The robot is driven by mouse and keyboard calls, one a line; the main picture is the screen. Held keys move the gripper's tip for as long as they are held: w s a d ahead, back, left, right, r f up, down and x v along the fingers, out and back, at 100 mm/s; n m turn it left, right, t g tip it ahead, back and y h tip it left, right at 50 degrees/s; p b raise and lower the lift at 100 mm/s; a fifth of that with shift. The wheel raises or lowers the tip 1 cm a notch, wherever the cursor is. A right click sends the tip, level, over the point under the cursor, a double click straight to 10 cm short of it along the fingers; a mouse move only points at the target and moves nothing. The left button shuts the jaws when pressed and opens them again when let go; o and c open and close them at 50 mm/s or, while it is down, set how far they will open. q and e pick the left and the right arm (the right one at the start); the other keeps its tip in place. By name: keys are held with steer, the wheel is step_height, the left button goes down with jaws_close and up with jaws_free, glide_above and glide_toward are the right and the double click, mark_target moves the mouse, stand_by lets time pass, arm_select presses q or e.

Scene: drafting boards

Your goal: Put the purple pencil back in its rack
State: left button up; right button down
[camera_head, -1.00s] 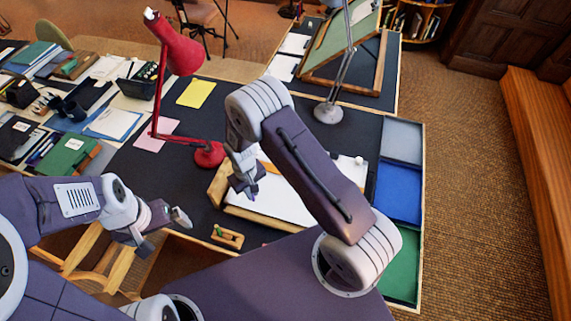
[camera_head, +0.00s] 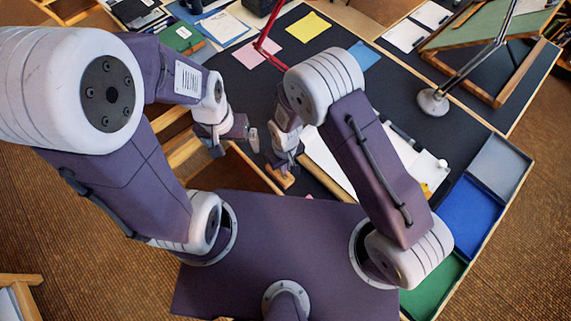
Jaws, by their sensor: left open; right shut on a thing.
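The small wooden rack (camera_head: 280,178) lies near the front edge of the dark desk, partly covered by my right gripper. My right gripper (camera_head: 284,163) points down directly over the rack and is shut. The purple pencil cannot be made out clearly now; the jaws and arm hide that spot, so I cannot tell whether its tip is in a hole of the rack. My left gripper (camera_head: 236,146) is open and empty, left of the rack, by the desk's front edge.
White paper on a drawing board (camera_head: 325,160) lies right of the rack, partly behind my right arm. Grey, blue (camera_head: 468,203) and green trays line the right edge. A lamp base (camera_head: 433,102) and yellow paper (camera_head: 308,27) are farther back.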

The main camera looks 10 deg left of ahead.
steer(key=shift+f+b, duration=1.65)
steer(key=shift+f, duration=0.9)
steer(key=shift+f+b, duration=0.3)
steer(key=shift+f, duration=0.1)
steer(key=c, duration=1.4)
jaws_free()
steer(key=shift+o, duration=0.2)
step_height(320, 180, up, 9)
steer(key=shift+r+b, duration=0.1)
steer(key=shift+b, duration=0.25)
